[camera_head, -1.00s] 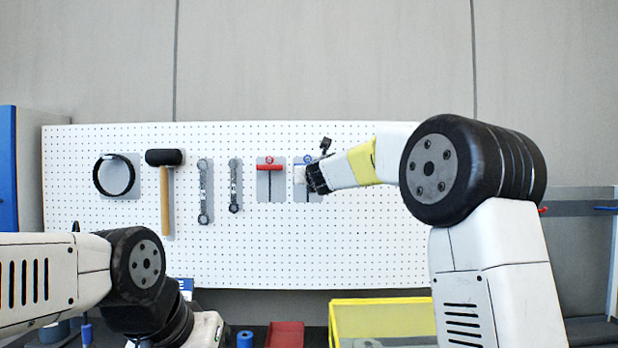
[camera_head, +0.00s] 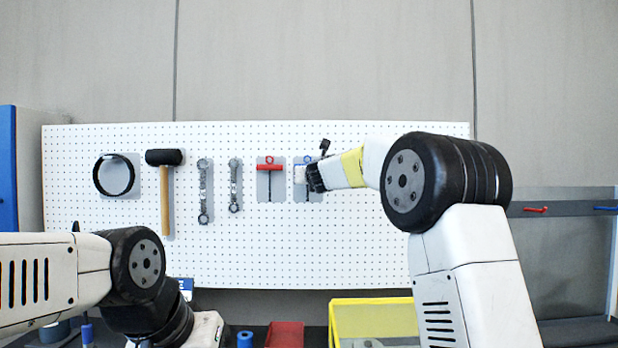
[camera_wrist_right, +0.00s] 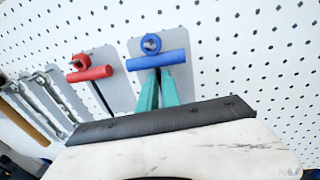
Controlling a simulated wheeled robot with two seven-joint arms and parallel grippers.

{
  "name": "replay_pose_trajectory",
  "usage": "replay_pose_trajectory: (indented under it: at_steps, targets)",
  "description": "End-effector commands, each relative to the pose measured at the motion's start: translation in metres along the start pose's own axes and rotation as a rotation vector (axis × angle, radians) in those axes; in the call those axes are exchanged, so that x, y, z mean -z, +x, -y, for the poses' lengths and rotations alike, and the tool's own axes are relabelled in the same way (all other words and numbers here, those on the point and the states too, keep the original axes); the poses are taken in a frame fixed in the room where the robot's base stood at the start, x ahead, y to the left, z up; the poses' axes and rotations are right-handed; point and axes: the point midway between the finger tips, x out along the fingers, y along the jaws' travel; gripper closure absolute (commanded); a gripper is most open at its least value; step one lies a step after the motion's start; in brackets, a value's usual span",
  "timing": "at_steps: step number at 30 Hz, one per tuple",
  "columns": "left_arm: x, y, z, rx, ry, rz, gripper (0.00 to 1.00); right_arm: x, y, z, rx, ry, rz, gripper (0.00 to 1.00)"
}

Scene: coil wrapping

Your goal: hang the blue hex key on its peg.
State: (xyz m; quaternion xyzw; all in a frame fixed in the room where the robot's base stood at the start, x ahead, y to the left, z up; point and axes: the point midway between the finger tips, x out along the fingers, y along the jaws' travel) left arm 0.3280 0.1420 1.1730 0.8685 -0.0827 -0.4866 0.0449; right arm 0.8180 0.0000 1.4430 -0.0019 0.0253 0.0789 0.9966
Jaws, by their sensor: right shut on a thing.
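The blue hex key (camera_wrist_right: 157,60) has a T-shaped handle with a blue ring above it. It stands upright in front of a grey backing plate (camera_wrist_right: 180,45) on the white pegboard. The ring lies at the plate's top; I cannot tell whether it is around the peg. My right gripper (camera_wrist_right: 158,90) is shut on the shaft just below the handle, its teal fingers on either side. In the head view, my right gripper (camera_head: 314,178) partly covers the blue hex key (camera_head: 299,172). My left arm is low at the left; its gripper fingers are not visible.
A red hex key (camera_head: 270,168) hangs just left of the blue one. Two wrenches (camera_head: 203,190), a mallet (camera_head: 164,158) and a black ring (camera_head: 113,175) hang further left. A yellow bin (camera_head: 375,318) and a red tray (camera_head: 285,334) are below. The pegboard's lower part is bare.

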Motion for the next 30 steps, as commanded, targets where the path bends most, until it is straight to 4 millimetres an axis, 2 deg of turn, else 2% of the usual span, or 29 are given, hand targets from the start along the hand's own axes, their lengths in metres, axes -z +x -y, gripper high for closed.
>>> replay_pose_trajectory:
  at_steps: [12, 13, 16, 26, 30]
  targets:
    - [0.0, 0.0, 0.0, 0.0, 0.0, 0.0, 0.64, 0.0, 0.0, 0.0, 0.001, 0.0, 0.001, 1.0]
    - [0.0, 0.0, 0.0, 0.0, 0.0, 0.0, 0.64, 0.0, 0.0, 0.0, 0.001, 0.0, 0.001, 0.87]
    - [0.0, 0.0, 0.0, 0.0, 0.0, 0.0, 0.64, 0.0, 0.0, 0.0, 0.001, 0.0, 0.001, 0.67]
    - [0.0, 0.0, 0.0, 0.0, 0.0, 0.0, 0.64, 0.0, -0.002, 0.001, 0.001, 0.0, 0.0, 0.67]
    - [0.0, 0.0, 0.0, 0.0, 0.0, 0.0, 0.64, -0.001, -0.016, 0.002, 0.002, 0.001, -0.001, 0.67]
